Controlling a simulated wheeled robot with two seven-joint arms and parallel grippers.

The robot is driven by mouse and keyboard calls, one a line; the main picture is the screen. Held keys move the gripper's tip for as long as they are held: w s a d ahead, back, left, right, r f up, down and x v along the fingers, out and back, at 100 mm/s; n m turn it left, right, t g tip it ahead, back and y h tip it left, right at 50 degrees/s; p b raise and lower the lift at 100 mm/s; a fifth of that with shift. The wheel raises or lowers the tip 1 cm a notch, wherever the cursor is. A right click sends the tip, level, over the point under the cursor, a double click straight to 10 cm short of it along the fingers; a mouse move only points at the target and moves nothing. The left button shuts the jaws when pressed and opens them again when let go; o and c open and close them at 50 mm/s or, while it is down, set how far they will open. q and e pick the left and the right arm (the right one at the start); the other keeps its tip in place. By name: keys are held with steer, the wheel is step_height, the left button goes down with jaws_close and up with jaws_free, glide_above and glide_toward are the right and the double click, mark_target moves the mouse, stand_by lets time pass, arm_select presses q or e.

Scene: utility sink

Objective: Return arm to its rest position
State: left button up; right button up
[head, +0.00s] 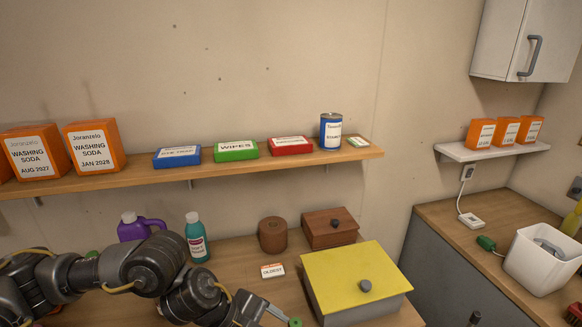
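My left arm (150,265) comes in from the left, low over the wooden counter (235,262). Its hand reaches the bottom edge, left of the grey box with the yellow lid. One pale finger of my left gripper (279,313) shows there, beside a small round green thing (295,322). The picture's edge cuts off the rest of the gripper, so I cannot tell whether it is open or shut, or whether it holds the green thing. My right gripper is not in view.
Behind my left arm stand a purple jug (140,228) and a teal bottle (196,238). A brown canister (272,234), wooden box (330,228), small labelled card (272,271) and yellow-lidded box (350,275) lie right. A shelf (345,154) with boxes hangs above.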

arm_select(q)
steer(key=s+d+r+n+t+h, duration=0.2)
steer(key=d+r+n+t+h, duration=0.25)
steer(key=d, duration=0.55)
steer(key=a+f+n+t+y, duration=0.2)
steer(key=a+f+n+y, duration=0.2)
steer(key=a+f+n, duration=0.3)
steer(key=a+f+n+t+y, duration=0.2)
steer(key=a+f+n+y, duration=0.25)
steer(key=a+n, duration=0.4)
steer(key=s+a+f+n+g+y, duration=0.25)
steer(key=s+a+f, duration=0.25)
steer(key=s+a, duration=0.25)
steer(key=s+a+f+n+g+y, duration=0.1)
steer(key=s+a+f+g, duration=0.2)
steer(key=s+a+f, duration=0.35)
steer(key=s+f+g+b, duration=0.1)
steer(key=s+f+b, duration=0.15)
steer(key=f, duration=1.35)
steer(key=s+f+g+b, duration=0.15)
steer(key=f+b, duration=0.25)
steer(key=f, duration=1.2)
steer(key=s+a+f+b, duration=0.3)
steer(key=s+f, duration=1.2)
steer(key=f, duration=0.3)
steer(key=shift+s+f+m, duration=0.2)
steer(key=shift+s+m, duration=0.1)
steer(key=shift+m, duration=0.15)
